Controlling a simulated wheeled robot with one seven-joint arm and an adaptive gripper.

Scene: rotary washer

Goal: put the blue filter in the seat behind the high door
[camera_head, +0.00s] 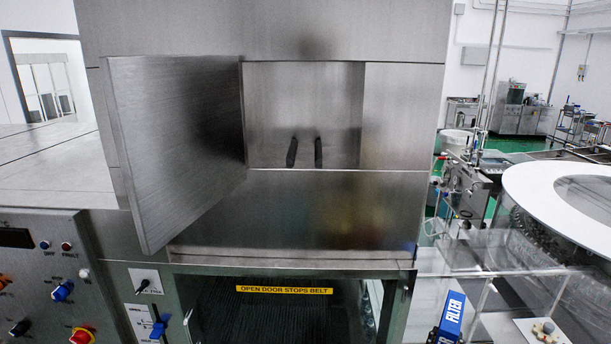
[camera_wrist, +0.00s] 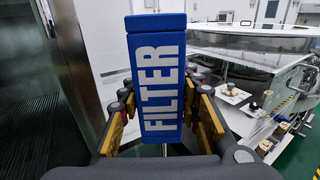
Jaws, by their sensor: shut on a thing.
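The blue filter (camera_wrist: 157,75) is a tall block with white lettering FILTER, upright between the fingers in the wrist view. My gripper (camera_wrist: 158,118) is shut on it, with a finger on each side. The high door (camera_head: 178,140) is a steel panel, swung open to the left. Behind it is a recess (camera_head: 340,100) with two dark upright prongs (camera_head: 305,152), with nothing between them.
A lower opening with a yellow label (camera_head: 285,290) lies below the recess. A control panel (camera_head: 45,280) is at left. A round white-topped machine (camera_head: 560,195) and a clear-walled table stand at right. A small white plate (camera_head: 543,331) with knobs is near the filter.

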